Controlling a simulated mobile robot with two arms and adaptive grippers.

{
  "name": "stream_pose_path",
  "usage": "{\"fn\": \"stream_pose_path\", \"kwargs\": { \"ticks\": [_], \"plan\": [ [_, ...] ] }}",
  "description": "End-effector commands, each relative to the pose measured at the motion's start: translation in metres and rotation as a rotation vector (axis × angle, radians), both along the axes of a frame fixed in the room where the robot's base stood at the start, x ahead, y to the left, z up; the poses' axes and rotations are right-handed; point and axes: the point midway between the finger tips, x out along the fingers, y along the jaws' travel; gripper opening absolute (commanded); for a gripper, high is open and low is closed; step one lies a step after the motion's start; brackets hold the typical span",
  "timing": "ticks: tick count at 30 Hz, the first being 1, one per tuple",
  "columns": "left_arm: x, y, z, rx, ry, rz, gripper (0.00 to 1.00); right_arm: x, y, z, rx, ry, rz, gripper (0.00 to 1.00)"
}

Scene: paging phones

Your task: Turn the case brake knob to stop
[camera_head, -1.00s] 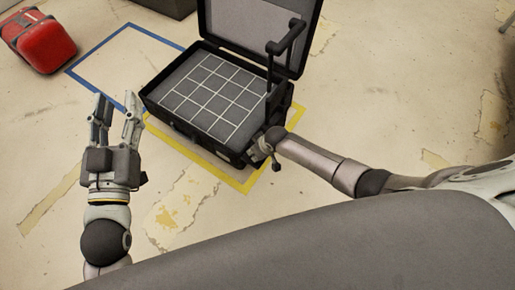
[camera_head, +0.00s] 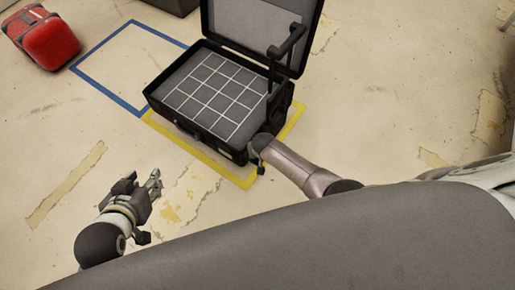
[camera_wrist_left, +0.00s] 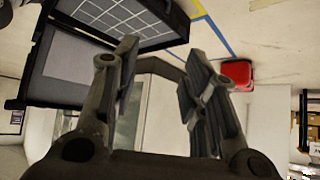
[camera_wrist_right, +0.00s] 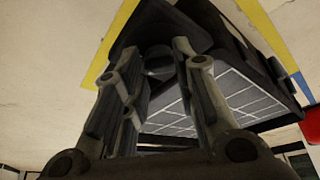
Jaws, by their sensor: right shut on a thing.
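The black case (camera_head: 205,129) lies open on the floor, its lid up at the back and a white grid inside. It also shows in the left wrist view (camera_wrist_left: 150,42) and the right wrist view (camera_wrist_right: 198,15). My right gripper (camera_head: 259,145) is at its near right corner, largely hidden by my arm. In the right wrist view my right gripper (camera_wrist_right: 157,60) has its fingers around a dark round part, seemingly the brake knob (camera_wrist_right: 158,62); its setting cannot be read. My left gripper (camera_head: 155,181) is open and empty, left of and apart from the case.
The case's pull handle (camera_head: 288,42) stands up on its right side. Yellow tape (camera_head: 222,172) and blue tape (camera_head: 88,84) mark the floor. A red case (camera_head: 47,42) is at the far left. The floor between it and my left gripper is clear.

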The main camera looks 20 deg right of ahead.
Motion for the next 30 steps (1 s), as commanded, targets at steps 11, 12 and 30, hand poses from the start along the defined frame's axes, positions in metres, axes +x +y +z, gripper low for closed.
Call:
{"fn": "stream_pose_path", "kwargs": {
  "ticks": [11, 12, 30],
  "plan": [
    [-0.0122, 0.0043, -0.0076, 0.015, 0.068, 0.005, 0.4, 0.0004, 0.0022, 0.0004, 0.002, 0.0, -0.071, 0.03],
    [-0.0124, 0.0044, -0.0079, 0.016, 0.069, 0.005, 0.4, 0.0004, 0.0021, 0.0003, 0.003, -0.001, -0.072, 0.03],
    [-0.0124, 0.0042, -0.0079, 0.014, 0.069, 0.005, 0.4, 0.0004, 0.0013, 0.0002, 0.002, 0.0, -0.072, 0.48]
  ]
}}
